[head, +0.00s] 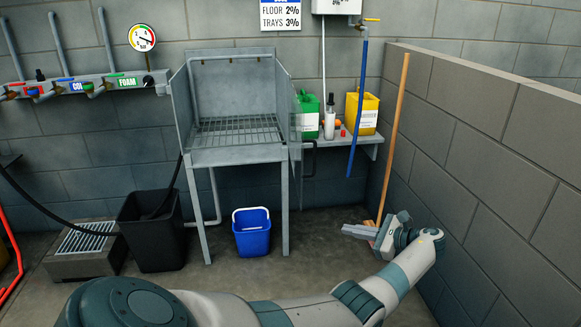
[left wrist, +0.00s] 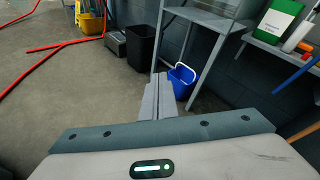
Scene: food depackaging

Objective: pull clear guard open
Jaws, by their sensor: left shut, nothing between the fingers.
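A grey metal wash stand (head: 238,156) with a wire rack stands against the back wall in the head view. A see-through panel, which looks like the clear guard (head: 295,112), stands upright at its right side. I cannot tell how far it is swung. My left gripper (head: 344,231) is low, to the right of the stand and in front of it, clear of the guard. Its fingers (left wrist: 158,92) are together and empty in the left wrist view. The stand's legs (left wrist: 208,60) show beyond them there; the guard is hard to make out. My right gripper is not in view.
A blue bucket (head: 251,232) is under the stand, and a black bin (head: 152,231) is to its left. A shelf (head: 345,144) with green and yellow containers is right of the stand. A wooden handle (head: 394,135) leans by the right wall.

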